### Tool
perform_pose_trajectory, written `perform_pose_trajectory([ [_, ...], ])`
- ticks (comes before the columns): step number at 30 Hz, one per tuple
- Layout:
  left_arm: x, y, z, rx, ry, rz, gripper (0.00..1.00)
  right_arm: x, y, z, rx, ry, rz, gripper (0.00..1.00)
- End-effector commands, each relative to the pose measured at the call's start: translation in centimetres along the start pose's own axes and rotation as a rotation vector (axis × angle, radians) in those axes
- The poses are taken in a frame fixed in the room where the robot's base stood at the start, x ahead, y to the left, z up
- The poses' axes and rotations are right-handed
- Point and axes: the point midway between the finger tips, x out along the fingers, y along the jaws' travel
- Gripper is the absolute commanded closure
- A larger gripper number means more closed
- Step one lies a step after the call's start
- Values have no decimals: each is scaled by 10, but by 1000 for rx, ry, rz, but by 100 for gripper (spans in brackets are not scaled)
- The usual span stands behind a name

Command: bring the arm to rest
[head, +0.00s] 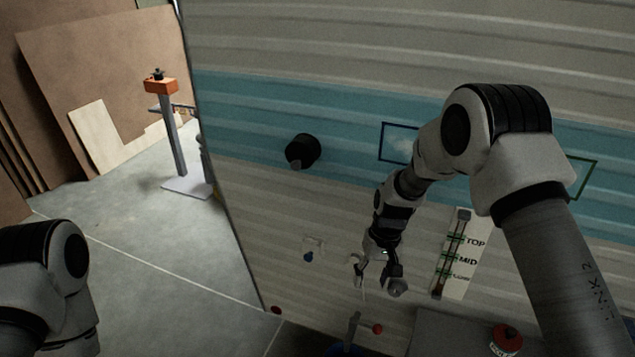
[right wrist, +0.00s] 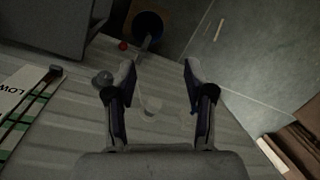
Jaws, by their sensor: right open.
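My right gripper (head: 378,275) is open, in front of the camper's ribbed side wall (head: 330,210). In the right wrist view its two fingers (right wrist: 160,85) stand apart with nothing gripped between them. A small pale fitting on the wall (right wrist: 152,105) shows between and beyond the fingers; I cannot tell how far it is from them. In the head view only a part of my left arm (head: 45,275) shows at the lower left, and its gripper is out of view.
A sight gauge marked TOP, MID, LOW (head: 455,255) is on the wall right of the gripper. A black round fitting (head: 303,151) is higher up. A red-topped can (head: 507,338) is at the bottom right. An orange-topped stand (head: 172,135) is on open floor at left.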

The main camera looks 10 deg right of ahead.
Motion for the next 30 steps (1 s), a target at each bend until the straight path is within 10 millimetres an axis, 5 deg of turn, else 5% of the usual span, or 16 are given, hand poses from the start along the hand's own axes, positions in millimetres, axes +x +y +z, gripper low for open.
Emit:
perform_pose_trajectory([
  [5, 12, 0, 0, 0, 0, 0, 42, 53, 9, 23, 10, -86, 9, 47],
  [8, 20, 0, 0, 0, 0, 0, 42, 105, 20, 79, 20, -225, 26, 47],
  [12, 32, 0, 0, 0, 0, 0, 42, 182, 46, 182, 19, -347, 84, 47],
  [15, 40, 0, 0, 0, 0, 0, 42, 221, 65, 264, -1, -355, 132, 47],
  [18, 43, 0, 0, 0, 0, 0, 42, 229, 75, 322, -35, -268, 155, 47],
  [21, 41, 0, 0, 0, 0, 0, 42, 216, 73, 327, -56, -116, 149, 47],
  [25, 41, 0, 0, 0, 0, 0, 42, 214, 69, 302, -64, 47, 137, 47],
  [30, 41, 0, 0, 0, 0, 0, 42, 213, 69, 295, -61, 77, 136, 47],
])
